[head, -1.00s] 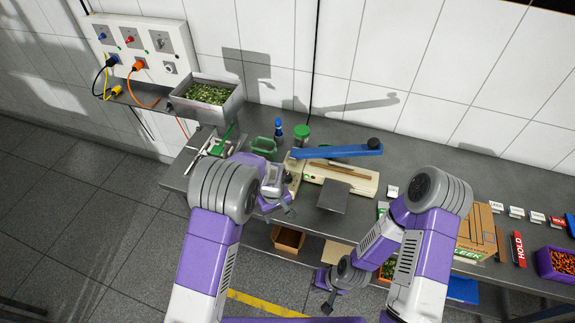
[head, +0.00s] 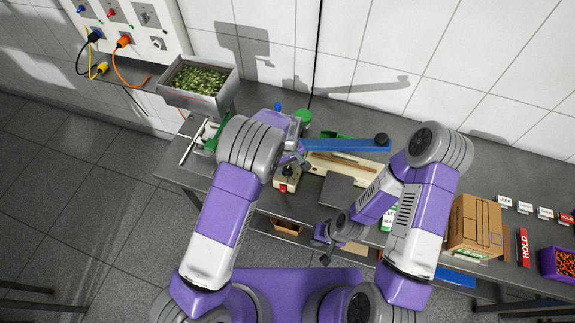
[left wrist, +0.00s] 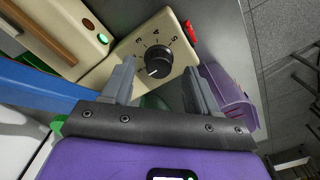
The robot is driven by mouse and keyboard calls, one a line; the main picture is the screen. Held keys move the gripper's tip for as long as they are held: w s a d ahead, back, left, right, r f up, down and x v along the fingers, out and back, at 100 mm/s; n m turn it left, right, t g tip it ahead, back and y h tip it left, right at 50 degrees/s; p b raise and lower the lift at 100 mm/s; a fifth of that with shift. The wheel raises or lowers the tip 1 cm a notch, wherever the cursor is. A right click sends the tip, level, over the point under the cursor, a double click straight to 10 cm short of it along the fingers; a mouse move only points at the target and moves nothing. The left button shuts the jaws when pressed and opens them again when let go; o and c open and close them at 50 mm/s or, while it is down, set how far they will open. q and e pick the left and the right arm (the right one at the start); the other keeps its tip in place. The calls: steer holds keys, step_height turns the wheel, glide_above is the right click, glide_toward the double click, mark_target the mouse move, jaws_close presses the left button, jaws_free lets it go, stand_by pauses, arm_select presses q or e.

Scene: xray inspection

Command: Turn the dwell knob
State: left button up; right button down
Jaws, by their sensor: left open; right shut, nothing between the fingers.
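The dwell knob (left wrist: 158,63) is a black dial with a white pointer mark on the cream control box (left wrist: 178,52), ringed by printed numbers. In the left wrist view the mark points toward the lower left. My left gripper (left wrist: 160,80) is open, its two grey fingers on either side of the knob in the picture; I see no clear contact. In the head view my left gripper (head: 301,160) is over the cream sealer (head: 345,162), by its control box (head: 284,181). My right gripper (head: 325,252) is shut and empty, low in front of the bench.
A blue lever (head: 345,145) extends right over the sealer. A red button (left wrist: 191,32) and a lit green lamp (left wrist: 103,38) are near the knob. A steel hopper of green pieces (head: 163,91) stands left. A cardboard box (head: 475,225) and purple bin (head: 557,262) are right.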

arm_select(q)
steer(key=shift+w+f, duration=0.2)
steer(key=shift+f, duration=0.8)
steer(key=shift+s, duration=0.1)
steer(key=c, duration=1)
steer(key=shift+c, duration=0.2)
steer(key=m+b, duration=0.2)
steer(key=m, duration=0.2)
steer(key=shift+m+b, duration=1.05)
steer(key=shift+m, duration=0.85)
